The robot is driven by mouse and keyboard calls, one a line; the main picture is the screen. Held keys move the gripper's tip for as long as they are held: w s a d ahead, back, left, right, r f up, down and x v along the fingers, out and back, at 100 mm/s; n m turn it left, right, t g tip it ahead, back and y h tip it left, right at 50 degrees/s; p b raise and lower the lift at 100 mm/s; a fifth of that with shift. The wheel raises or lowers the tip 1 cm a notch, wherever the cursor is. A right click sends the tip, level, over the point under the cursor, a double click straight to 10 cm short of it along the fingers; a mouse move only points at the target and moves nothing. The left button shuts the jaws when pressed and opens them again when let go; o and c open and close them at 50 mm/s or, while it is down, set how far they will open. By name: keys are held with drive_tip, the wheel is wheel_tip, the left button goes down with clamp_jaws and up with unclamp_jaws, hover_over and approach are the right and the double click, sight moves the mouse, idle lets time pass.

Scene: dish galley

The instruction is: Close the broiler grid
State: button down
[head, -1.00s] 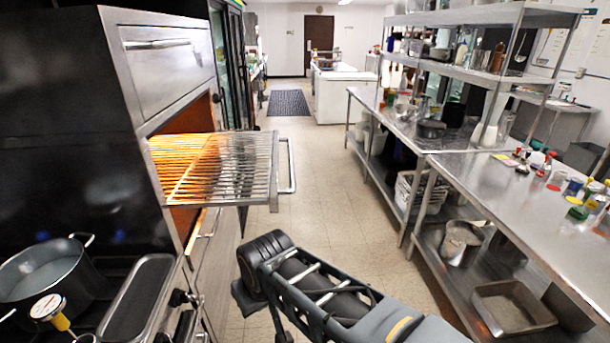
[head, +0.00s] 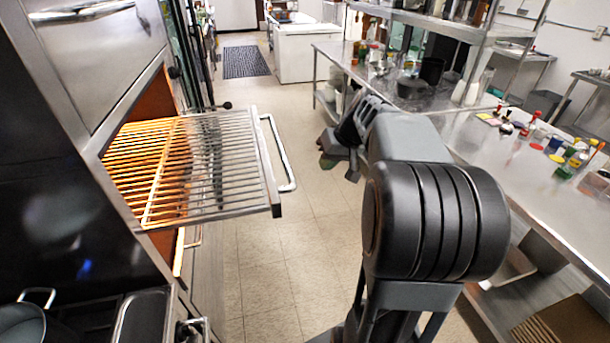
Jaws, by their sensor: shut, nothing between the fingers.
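The broiler grid (head: 225,165) is a rack of metal bars that sticks well out of the glowing broiler opening on the left. Its outer end has a solid metal edge and a bar handle (head: 278,152) facing the aisle. My gripper (head: 328,158) is shut and empty, held in the aisle to the right of the handle. A clear gap shows between them in the picture. My own arm hides part of the gripper, and the fingertips are small and dark.
The broiler front (head: 95,50) stands at the left, with a pot (head: 22,325) below it. A long steel counter (head: 545,185) holding bottles and jars runs along the right. The tiled aisle floor (head: 265,285) between them is clear.

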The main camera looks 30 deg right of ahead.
drive_tip(key=w+r+p+x, duration=0.1)
drive_tip(key=p+x, duration=0.1)
drive_tip(key=x, duration=0.9)
drive_tip(key=shift+w+a+f+t+p, duration=0.3)
drive_tip(key=shift+w+p, duration=0.1)
drive_tip(key=shift+w, duration=0.05)
